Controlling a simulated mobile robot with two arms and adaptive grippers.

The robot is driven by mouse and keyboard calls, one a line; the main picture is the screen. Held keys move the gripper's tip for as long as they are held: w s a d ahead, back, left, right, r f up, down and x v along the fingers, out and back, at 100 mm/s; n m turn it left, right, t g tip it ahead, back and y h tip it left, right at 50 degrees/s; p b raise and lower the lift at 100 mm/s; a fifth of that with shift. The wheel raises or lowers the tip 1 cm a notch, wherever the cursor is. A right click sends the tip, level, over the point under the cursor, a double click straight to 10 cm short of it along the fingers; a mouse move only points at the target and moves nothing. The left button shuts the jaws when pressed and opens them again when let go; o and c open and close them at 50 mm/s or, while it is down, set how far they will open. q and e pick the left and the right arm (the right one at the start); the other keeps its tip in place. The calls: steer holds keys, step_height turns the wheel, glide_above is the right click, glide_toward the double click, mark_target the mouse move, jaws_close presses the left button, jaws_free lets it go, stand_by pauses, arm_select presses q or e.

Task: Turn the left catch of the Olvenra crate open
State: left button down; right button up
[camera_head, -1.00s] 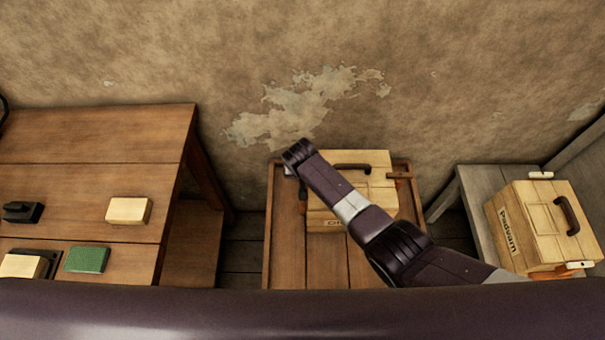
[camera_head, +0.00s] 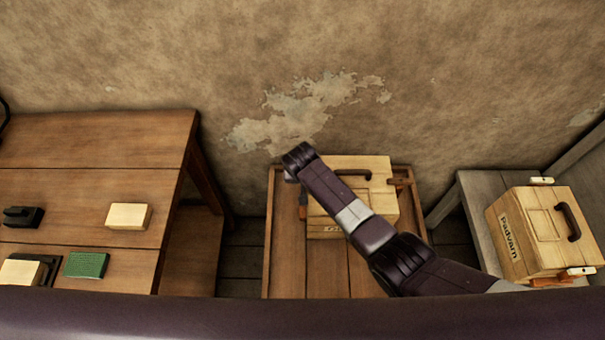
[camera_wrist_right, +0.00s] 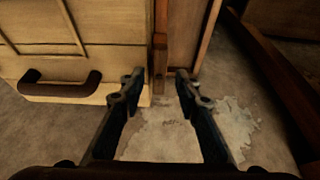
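The light wooden crate (camera_head: 375,200) stands on the middle table. My right arm covers most of its front label, so only its start shows. A dark handle (camera_head: 352,172) is on its lid. My right gripper (camera_wrist_right: 158,84) is at the crate's left side; in the head view my wrist mostly hides it. In the right wrist view it is open, with its fingertips apart on either side of the end of a narrow brown upright bar, apparently the left catch (camera_wrist_right: 160,55). I cannot tell whether they touch it. The right catch (camera_head: 399,182) sticks out at the crate's right side. My left gripper is not in view.
The Padvarn crate (camera_head: 535,235) with pale-ended catches stands on a grey bench (camera_head: 470,188) at right. The left table (camera_head: 90,150) holds pale blocks (camera_head: 129,216), a green block (camera_head: 87,265) and dark pieces (camera_head: 23,217). The wall is close behind.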

steer(key=v, duration=1)
steer(key=shift+r, duration=0.35)
steer(key=shift+s, duration=0.1)
